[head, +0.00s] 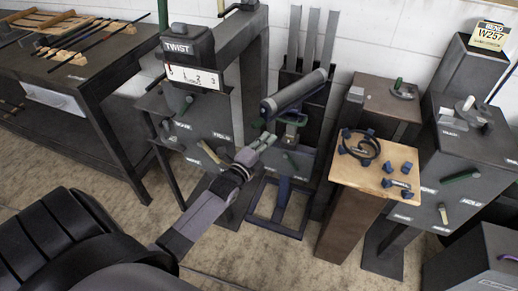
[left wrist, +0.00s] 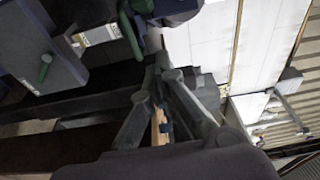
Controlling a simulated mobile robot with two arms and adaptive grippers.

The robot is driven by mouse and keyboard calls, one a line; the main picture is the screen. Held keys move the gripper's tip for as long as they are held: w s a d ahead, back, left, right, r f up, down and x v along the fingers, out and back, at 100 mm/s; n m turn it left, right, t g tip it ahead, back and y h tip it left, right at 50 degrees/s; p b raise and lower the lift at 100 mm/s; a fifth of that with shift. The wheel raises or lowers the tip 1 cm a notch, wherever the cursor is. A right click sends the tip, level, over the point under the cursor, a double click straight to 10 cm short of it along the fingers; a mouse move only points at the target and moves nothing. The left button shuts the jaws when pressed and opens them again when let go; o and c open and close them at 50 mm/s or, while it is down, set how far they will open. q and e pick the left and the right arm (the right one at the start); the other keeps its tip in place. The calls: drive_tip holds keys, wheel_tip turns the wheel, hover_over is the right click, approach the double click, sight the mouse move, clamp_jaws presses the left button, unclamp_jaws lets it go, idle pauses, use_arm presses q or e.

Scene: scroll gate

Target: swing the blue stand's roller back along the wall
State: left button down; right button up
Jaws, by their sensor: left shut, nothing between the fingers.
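The blue stand (head: 281,223) is a dark blue floor frame with a post, in front of the white wall. On top, its grey roller (head: 297,92) lies slanted, its near end at lower left and its far end toward the wall at upper right. A green bracket (head: 294,121) sits under the roller. My left gripper (head: 269,139) is shut and empty, just below the roller's near end and left of the bracket. I cannot tell whether it touches the stand. In the left wrist view its fingertips (left wrist: 167,76) meet. My right gripper is not in view.
The grey TWIST machine (head: 190,46) stands close on the left. A wooden-topped pedestal (head: 376,178) with blue pieces stands close on the right. The BEND machine (head: 470,135) is farther right. Upright grey strips (head: 312,35) stand behind the roller. A dark workbench (head: 98,72) is at far left.

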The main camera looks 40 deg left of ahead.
use_arm(q)
drive_tip(key=shift+w+a, duration=0.15)
drive_tip(key=shift+a, duration=1.7)
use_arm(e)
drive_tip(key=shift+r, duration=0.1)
